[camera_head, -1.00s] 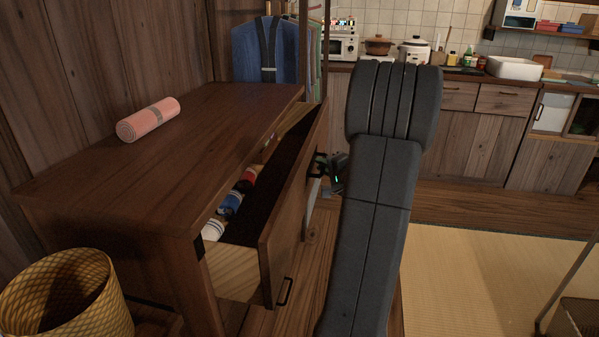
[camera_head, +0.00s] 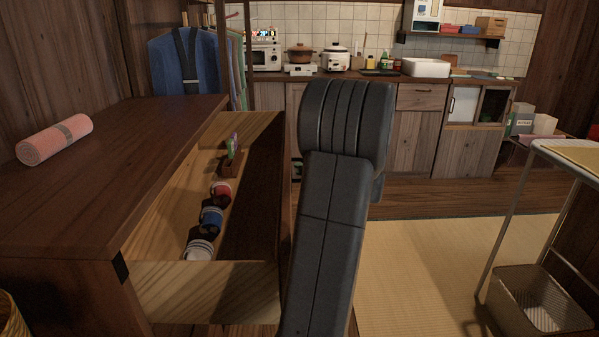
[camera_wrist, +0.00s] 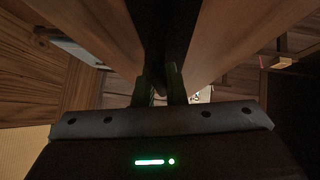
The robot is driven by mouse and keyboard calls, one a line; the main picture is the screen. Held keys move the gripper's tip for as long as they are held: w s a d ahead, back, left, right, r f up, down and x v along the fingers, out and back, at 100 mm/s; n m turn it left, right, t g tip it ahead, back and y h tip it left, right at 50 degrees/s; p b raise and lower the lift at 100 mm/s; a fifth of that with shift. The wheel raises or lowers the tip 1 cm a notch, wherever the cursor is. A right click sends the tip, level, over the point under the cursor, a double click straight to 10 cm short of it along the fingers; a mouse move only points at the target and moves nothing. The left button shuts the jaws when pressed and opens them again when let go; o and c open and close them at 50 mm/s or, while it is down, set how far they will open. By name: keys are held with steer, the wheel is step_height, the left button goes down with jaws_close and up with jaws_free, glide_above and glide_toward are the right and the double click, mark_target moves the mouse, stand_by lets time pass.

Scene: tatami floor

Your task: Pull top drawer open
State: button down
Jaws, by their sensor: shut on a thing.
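The top drawer (camera_head: 205,290) of the dark wooden cabinet (camera_head: 110,170) stands well open in the head view. Its pale inner floor and near side wall show. Inside it lie a white-topped roll (camera_head: 199,250), a blue one (camera_head: 211,219), a red one (camera_head: 221,193) and a small brown holder (camera_head: 231,166) with green things in it. In the wrist view my gripper (camera_wrist: 160,88) is shut on the drawer's handle, a dark strip between the fingers, close against the wooden front. In the head view my arm hides the gripper and handle.
A pink rolled towel (camera_head: 55,140) lies on the cabinet top. A wire-basket cart (camera_head: 535,300) stands at the right. A kitchen counter (camera_head: 420,130) runs along the back. Tatami floor (camera_head: 410,270) is clear between arm and cart.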

steer(key=c, duration=1.5)
jaws_free()
steer(key=p+v, duration=0.2)
steer(key=v, duration=1.1)
steer(key=shift+s+d, duration=0.25)
steer(key=shift+d, duration=0.05)
steer(key=shift+w+a, duration=0.1)
steer(key=b+x, duration=0.2)
steer(key=x, duration=1.1)
steer(key=shift+a, duration=0.1)
steer(key=shift+w+a, duration=0.2)
steer(key=shift+a, duration=0.05)
